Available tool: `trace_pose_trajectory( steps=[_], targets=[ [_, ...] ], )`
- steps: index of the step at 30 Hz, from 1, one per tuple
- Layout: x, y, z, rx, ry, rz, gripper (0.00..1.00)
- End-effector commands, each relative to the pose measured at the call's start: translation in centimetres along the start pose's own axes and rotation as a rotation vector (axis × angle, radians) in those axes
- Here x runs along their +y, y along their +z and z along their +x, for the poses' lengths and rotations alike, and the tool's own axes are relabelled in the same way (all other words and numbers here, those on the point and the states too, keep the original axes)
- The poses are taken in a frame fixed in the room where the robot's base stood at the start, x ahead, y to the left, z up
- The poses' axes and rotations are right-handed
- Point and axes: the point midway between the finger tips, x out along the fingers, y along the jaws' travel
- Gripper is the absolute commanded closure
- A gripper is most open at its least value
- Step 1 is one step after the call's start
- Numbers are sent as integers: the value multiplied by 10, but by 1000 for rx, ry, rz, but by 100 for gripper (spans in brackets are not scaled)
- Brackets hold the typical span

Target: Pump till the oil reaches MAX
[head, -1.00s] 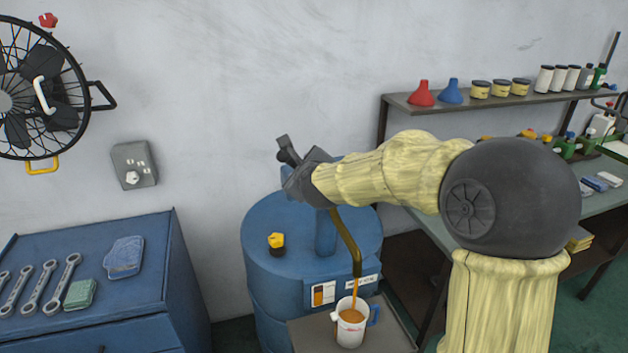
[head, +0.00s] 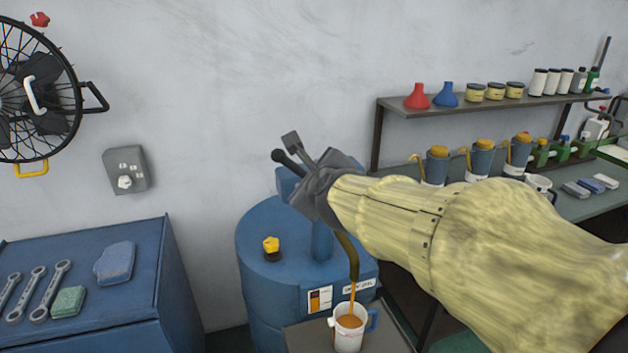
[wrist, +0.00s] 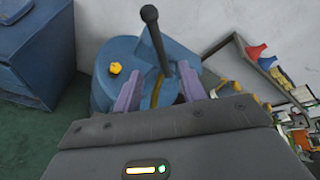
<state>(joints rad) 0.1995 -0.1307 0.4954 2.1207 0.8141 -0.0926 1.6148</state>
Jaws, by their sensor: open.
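The blue oil drum (head: 270,225) stands against the wall, with a blue pump post (head: 321,238) on its top. The pump lever, with its black knob (head: 277,156), also shows in the wrist view (wrist: 150,15). A brown spout (head: 352,258) hangs over a white jug (head: 347,340) with a blue handle. An orange stream of oil runs into the jug, and oil shows inside it. The MAX mark cannot be read. My gripper (head: 287,149) is open at the lever; in the wrist view the lever stands between its fingers (wrist: 160,90).
The jug stands on a small grey stand (head: 305,338). A yellow-capped bung (head: 271,246) sits on the drum. A blue cabinet (head: 90,300) with wrenches is at left. A shelf (head: 480,106) and a workbench with bottles and cans are at right.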

Motion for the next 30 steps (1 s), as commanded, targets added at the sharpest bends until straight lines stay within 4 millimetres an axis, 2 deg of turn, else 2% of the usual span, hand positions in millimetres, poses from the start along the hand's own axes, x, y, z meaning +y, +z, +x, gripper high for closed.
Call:
trace_pose_trajectory(
  steps=[3, 7, 24, 28, 30],
  targets=[
    [-1, -1, -13, 1, -3, 0, 59],
    [0, -1, -20, 1, 0, 2, 59],
    [-2, -2, -20, 3, -2, -4, 59],
    [-18, -11, -14, 26, -38, -90, 59],
    [-38, -23, -7, 55, -78, -194, 59]
  ],
)
